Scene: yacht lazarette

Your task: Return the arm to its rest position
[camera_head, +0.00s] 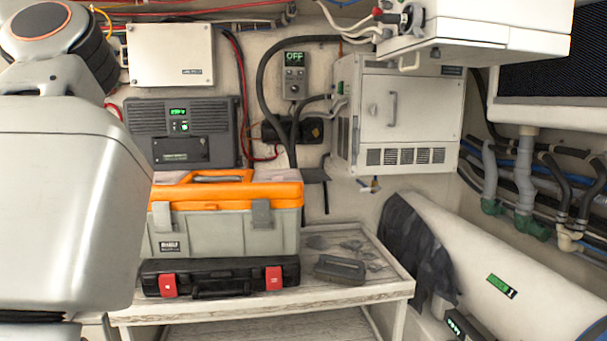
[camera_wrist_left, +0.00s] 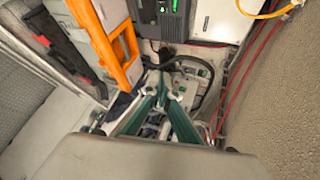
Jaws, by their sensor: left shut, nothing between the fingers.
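My left arm (camera_head: 65,200) fills the left side of the head view, close to the camera. Its gripper does not show in that view. In the left wrist view my left gripper (camera_wrist_left: 168,94) points away from the camera, its two dark green fingers meeting at the tips. It is shut and empty. Behind the fingers is a cluttered area of hoses and small equipment, too small to make out clearly. My right gripper is in neither view.
An orange-lidded toolbox (camera_head: 274,238) sits on a black case (camera_head: 218,289) on a wooden bench (camera_head: 385,290), beside my arm. A dark brush-like block (camera_head: 340,270) lies right of them. A white cabinet (camera_head: 415,110) and an overhead unit (camera_head: 480,35) hang behind. Red cables (camera_wrist_left: 245,85) run nearby.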

